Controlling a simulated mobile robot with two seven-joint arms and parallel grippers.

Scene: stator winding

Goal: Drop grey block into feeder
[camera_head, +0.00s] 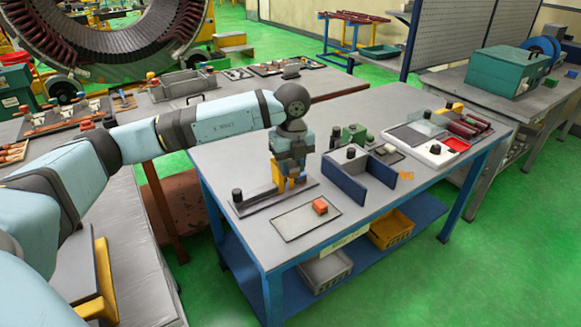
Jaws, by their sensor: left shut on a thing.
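My left gripper (291,168) points down over the left part of the blue-legged table. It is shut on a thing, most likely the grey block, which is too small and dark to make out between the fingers. Right under and behind the fingertips is a yellow fixture (279,182) on a dark base plate (252,202) with a black knob at its left end. I cannot tell whether this fixture is the feeder, nor whether the held thing touches it. My right gripper is out of view.
A flat grey tray (294,222) with an orange-red block (320,206) lies in front. A blue-walled holder (345,180) stands close to the right. Further right are a green device (354,134) and a white tray (437,150). The table's back middle is clear.

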